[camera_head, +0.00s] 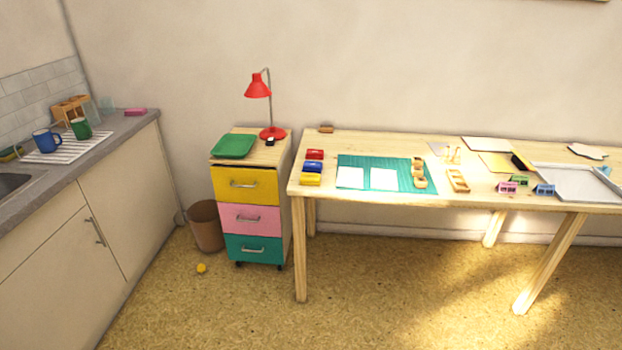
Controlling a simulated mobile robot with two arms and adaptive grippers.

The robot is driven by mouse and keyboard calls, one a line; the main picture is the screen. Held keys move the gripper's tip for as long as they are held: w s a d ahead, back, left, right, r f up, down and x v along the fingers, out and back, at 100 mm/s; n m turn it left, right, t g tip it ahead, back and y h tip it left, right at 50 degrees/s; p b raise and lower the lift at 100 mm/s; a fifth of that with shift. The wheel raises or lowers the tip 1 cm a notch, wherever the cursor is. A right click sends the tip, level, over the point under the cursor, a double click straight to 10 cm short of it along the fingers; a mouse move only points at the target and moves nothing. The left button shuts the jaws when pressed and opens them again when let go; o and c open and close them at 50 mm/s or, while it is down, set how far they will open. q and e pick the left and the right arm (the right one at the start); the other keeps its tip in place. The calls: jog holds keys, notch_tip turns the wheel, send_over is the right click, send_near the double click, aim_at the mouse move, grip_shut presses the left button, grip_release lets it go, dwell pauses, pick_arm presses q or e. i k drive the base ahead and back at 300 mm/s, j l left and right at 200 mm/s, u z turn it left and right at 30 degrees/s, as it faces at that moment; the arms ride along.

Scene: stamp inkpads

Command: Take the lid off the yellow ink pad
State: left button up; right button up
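The yellow ink pad (311,180) sits at the left front of the wooden table (400,148). It is the nearest in a short column of ink pads, with a blue one (312,167) behind it and a red one (315,154) behind that. From here the yellow pad looks covered, but it is too small to make out the lid's edge. Neither of my grippers shows in the head view.
A green mat (349,161) with white sheets lies right of the pads, with wooden stamps (419,170) on it. A drawer cabinet (248,218) with a red lamp (258,88) stands left of the table. Open floor (240,310) lies in front.

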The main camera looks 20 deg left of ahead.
aim_at(305, 177)
jog(key=z, duration=0.35)
jog(key=i+j+z, duration=0.2)
jog(key=j, duration=0.25)
jog(key=i+j+z, duration=0.2)
jog(key=j, duration=0.25)
jog(key=j+z, duration=0.2)
jog(key=j, duration=0.25)
jog(key=j+z, duration=0.2)
jog(key=j, duration=0.3)
jog(key=i, duration=0.05)
